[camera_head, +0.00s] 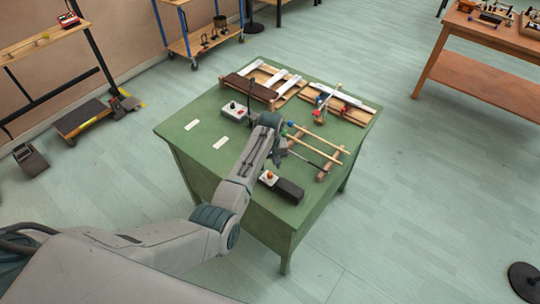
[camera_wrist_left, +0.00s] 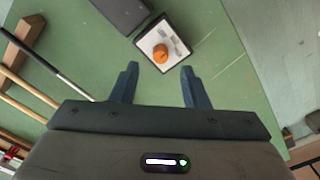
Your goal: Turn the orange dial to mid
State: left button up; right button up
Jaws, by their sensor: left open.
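The orange dial (camera_head: 269,175) sits on a small white-topped panel box (camera_head: 265,181) near the front edge of the green table. In the left wrist view the dial (camera_wrist_left: 161,54) shows just past the fingertips, centred between them, on the white panel (camera_wrist_left: 178,42) beside some small grey marks. My left gripper (camera_wrist_left: 159,68) is open and empty, its fingers apart from the dial. In the head view its fingers are hard to make out behind my wrist. My right gripper is in neither view.
A dark block (camera_head: 290,190) adjoins the dial's panel. Sticks (camera_head: 318,138) lie on wooden supports behind it. Another control box (camera_head: 236,110), two white cards and wooden frames (camera_head: 270,80) are on the green table (camera_head: 185,150). The table's left part is mostly clear.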

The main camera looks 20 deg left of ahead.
aim_at(270, 173)
pick_arm(q)
notch_tip(270, 173, up, 6)
jog(key=b, duration=0.1)
dwell(0.5)
